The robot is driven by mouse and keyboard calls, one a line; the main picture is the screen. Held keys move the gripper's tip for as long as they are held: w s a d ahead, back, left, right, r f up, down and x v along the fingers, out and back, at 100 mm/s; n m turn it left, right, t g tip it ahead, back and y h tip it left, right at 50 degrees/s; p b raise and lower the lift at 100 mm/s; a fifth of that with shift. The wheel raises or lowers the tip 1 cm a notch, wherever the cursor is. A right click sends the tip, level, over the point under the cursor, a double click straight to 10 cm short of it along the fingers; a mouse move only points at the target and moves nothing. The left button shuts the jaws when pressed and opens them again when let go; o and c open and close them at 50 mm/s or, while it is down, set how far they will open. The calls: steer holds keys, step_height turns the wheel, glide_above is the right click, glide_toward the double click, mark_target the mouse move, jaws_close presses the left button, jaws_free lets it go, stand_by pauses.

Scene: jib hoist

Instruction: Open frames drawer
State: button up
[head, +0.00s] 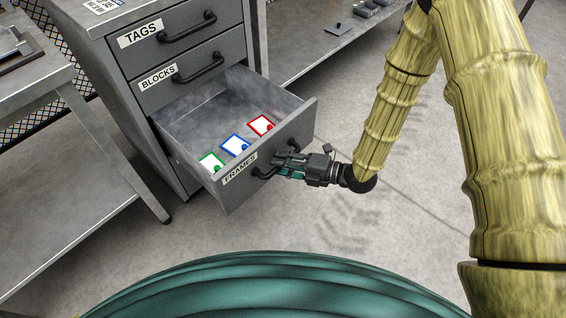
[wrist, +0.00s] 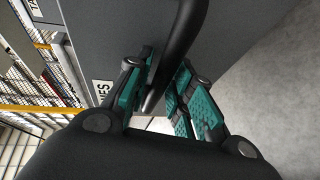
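The frames drawer (head: 228,191), labelled FRAMES, is pulled well out of the grey cabinet. Its inside is open to view and holds a green, a blue and a red-edged white frame. My gripper (head: 281,165) is at the black handle on the drawer's front. In the wrist view the handle (wrist: 181,45) runs between the two teal-padded fingers of my gripper (wrist: 167,75). The fingers are closed in around it, near their tips. Part of the handle is hidden by my gripper in the head view.
The tags drawer (head: 195,15) and blocks drawer (head: 188,87) above are shut. A metal table (head: 75,125) stands at the left, and a low grey shelf (head: 310,55) behind. The floor (head: 410,200) right of the drawer is clear.

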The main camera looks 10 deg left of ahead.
steer(key=shift+d, duration=0.1)
steer(key=v, duration=1.1)
steer(key=shift+d, duration=0.4)
steer(key=shift+s, duration=0.1)
steer(key=s+d+f+m+t+h, duration=0.1)
steer(key=s+d+f+m+h, duration=0.35)
steer(key=f+m, duration=0.4)
steer(key=s+d+f+m+t+h, duration=0.1)
steer(key=s+d+f+m+h, duration=0.3)
steer(key=f+m, duration=0.5)
steer(key=s+d+f+m+g+h+p, duration=0.1)
steer(key=s+d+m+g+h, duration=0.25)
steer(key=s+m, duration=0.5)
steer(key=s+d+f+m+g+h, duration=0.25)
steer(key=s+d+m, duration=0.25)
steer(key=s+m, duration=0.3)
step_height(320, 180, up, 29)
steer(key=n+p, duration=0.1)
steer(key=p, duration=2.7)
steer(key=shift+s+h, duration=0.15)
steer(key=shift+h, duration=0.3)
